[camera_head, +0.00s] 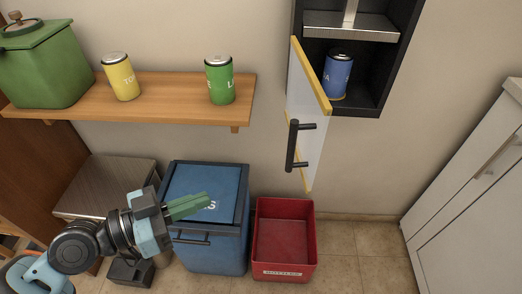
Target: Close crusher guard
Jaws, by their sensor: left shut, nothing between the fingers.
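The crusher (384,58) is a dark open-fronted box on the wall at the upper right, with a metal press plate (350,25) inside. A blue can (337,76) stands upright on its floor, below the plate. The guard (305,105) is a pale panel with yellow edges, swung open from the crusher's left side. Its black bar handle (293,145) faces left and outward. My left gripper (207,205) is at the lower left, in front of the blue bin, shut and empty, apart from the guard and below left of its handle. My right gripper is not in view.
A wooden shelf (170,112) at the left bears a yellow can (120,77), a green can (219,80) and a green canister (43,65). A blue lidded bin (226,245) and an open red bin (283,272) stand below. A white cabinet (478,185) is at the right.

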